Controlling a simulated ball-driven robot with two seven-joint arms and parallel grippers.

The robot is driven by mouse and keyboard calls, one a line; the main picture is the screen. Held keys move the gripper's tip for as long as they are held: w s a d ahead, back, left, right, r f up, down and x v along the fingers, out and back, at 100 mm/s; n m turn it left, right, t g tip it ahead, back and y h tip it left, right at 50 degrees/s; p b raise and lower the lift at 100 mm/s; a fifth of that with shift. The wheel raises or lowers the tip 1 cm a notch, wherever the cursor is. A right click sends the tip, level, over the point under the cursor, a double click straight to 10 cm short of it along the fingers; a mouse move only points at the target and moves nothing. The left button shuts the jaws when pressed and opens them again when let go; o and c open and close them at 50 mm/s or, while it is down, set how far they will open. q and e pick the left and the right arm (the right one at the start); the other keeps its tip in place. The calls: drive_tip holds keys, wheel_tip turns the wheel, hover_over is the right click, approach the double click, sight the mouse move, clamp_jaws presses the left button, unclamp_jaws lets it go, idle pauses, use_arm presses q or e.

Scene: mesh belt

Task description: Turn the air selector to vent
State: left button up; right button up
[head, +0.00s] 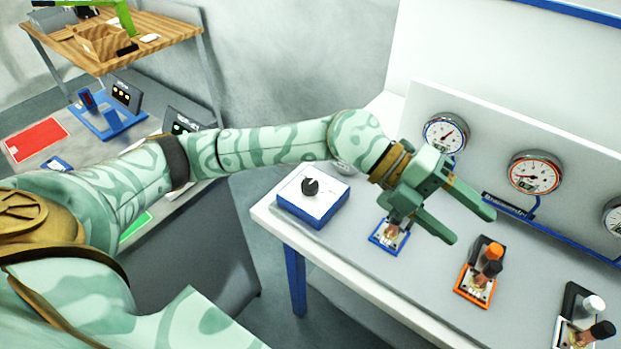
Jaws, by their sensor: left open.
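A blue box with a white top (313,206) stands at the left corner of the white table. A black knob (311,186) sits on its top; it may be the air selector, but I cannot read its markings. My left gripper (471,226) is open and empty, to the right of this box and above the table. Its fingers point to the lower right, towards the orange-based valve. It partly covers a small blue-based valve (388,237) below it. My right gripper is not in view.
An orange-based valve (474,287) and a black-based valve (582,330) stand further right on the table (395,280). Round gauges (446,133) (535,172) are on the panel behind. A grey bench with a red mat (37,139) is at the left.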

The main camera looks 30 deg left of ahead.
use_arm(q)
drive_tip(key=w+a+f+y, duration=0.3)
drive_tip(key=a+y, duration=0.2)
drive_tip(key=a, duration=0.2)
drive_tip(key=n+y, duration=0.8)
drive_tip(key=y, duration=0.1)
approach(310, 184)
wheel_tip(310, 184, down, 9)
drive_tip(key=shift+s+r+b, duration=0.1)
drive_tip(key=shift+b, duration=1.1)
drive_tip(key=shift+d, duration=0.1)
drive_tip(key=c, duration=1)
